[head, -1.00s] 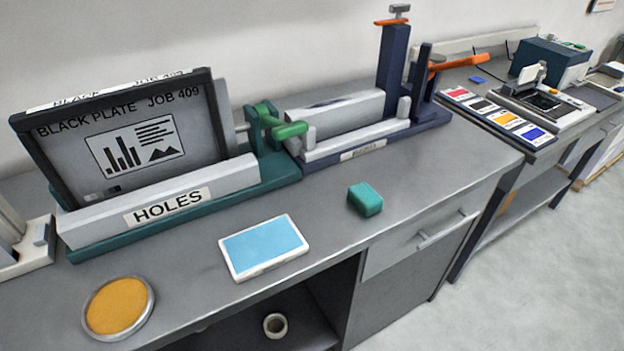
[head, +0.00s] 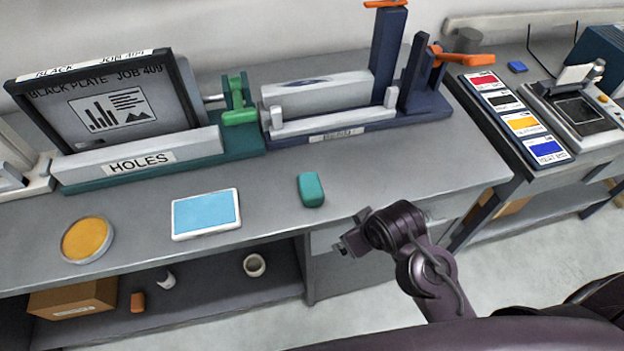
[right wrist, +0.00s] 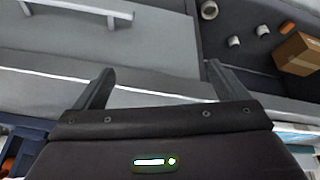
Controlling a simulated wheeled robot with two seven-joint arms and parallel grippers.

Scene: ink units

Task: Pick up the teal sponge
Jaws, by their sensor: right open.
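The teal sponge (head: 311,189) lies on the grey bench top near its front edge, right of a blue pad with a white frame. My right gripper (head: 345,238) is in front of the bench, below and to the right of the sponge and apart from it. In the right wrist view the two fingers of this gripper (right wrist: 160,82) are spread wide with nothing between them. The sponge is not visible in the right wrist view. My left gripper is in neither view.
The blue pad (head: 206,213) and a round orange pad (head: 87,239) lie left of the sponge. The HOLES fixture (head: 140,162) and a navy fixture (head: 360,125) stand behind. The bench top around the sponge is clear. A cardboard box (head: 75,297) is on the lower shelf.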

